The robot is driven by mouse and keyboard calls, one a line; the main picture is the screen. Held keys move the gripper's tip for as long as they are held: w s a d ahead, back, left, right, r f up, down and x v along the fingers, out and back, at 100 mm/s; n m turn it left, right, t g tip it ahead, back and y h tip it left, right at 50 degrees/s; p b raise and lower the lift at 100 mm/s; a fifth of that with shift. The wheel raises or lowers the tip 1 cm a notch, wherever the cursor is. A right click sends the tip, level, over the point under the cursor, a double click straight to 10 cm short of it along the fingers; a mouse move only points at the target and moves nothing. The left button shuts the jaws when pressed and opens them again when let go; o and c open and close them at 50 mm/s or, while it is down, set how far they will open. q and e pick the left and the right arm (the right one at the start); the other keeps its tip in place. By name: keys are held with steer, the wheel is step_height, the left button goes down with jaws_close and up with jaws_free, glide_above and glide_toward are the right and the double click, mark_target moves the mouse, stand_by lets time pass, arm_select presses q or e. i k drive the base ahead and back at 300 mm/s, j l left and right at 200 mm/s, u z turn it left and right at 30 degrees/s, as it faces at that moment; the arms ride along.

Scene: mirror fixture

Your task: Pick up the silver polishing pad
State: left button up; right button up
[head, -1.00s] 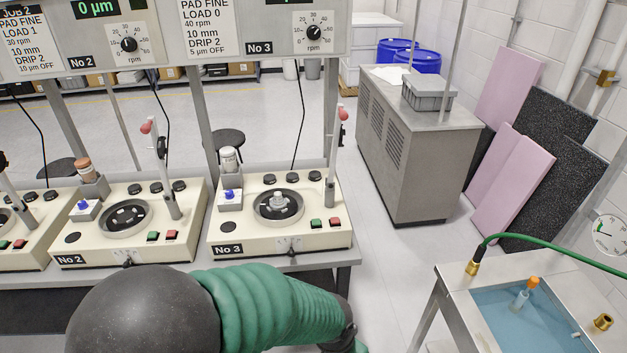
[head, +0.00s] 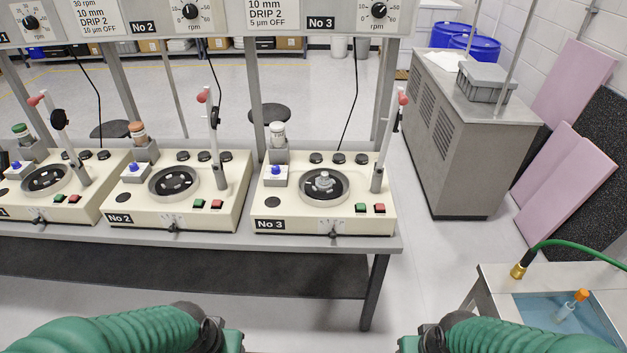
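My two green-sleeved arms reach in along the bottom edge, left and right, well in front of the bench and apart from the machines. Their wrists are cut off by the lower edge, and both grippers are out of view.
Machine No 2 (head: 167,213) stands left of No 3, with another machine (head: 90,209) beyond. A lever (head: 385,147) rises at No 3's right. A water basin (head: 561,321) with a green hose (head: 583,244) stands at lower right. Floor between bench and basin is clear.

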mark_target(324, 179)
steer(key=i+j+u, duration=0.25)
steer(key=i, duration=0.65)
steer(key=i+u, duration=0.2)
steer(key=i, duration=0.7)
steer(key=j, duration=0.1)
